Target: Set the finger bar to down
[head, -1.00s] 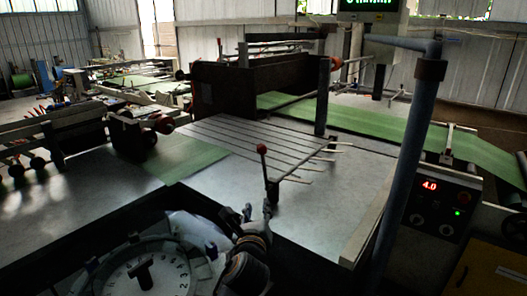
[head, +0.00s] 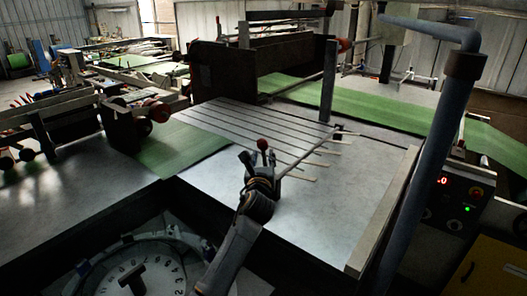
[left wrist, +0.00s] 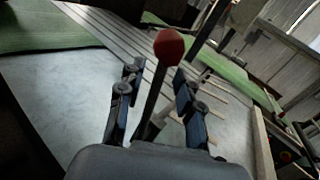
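The finger bar (head: 314,151) runs slantwise over the metal table, above the ends of several thin strips. Its lever rises at the near end and is topped by a red knob (head: 262,143). The lever stands roughly upright, leaning a little. My left gripper (head: 258,160) is at the lever and hides its lower part in the head view. In the left wrist view the gripper (left wrist: 157,95) is open, with the lever (left wrist: 154,100) between its two fingers and the red knob beyond the fingertips. Contact with the fingers cannot be made out. My right gripper is not in view.
A grey post (head: 430,150) and a raised edge rail (head: 388,210) stand to the right. A control box (head: 455,200) with a red display is beyond them. Green sheet (head: 185,148) lies at left. A round dial (head: 135,278) is at the near left.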

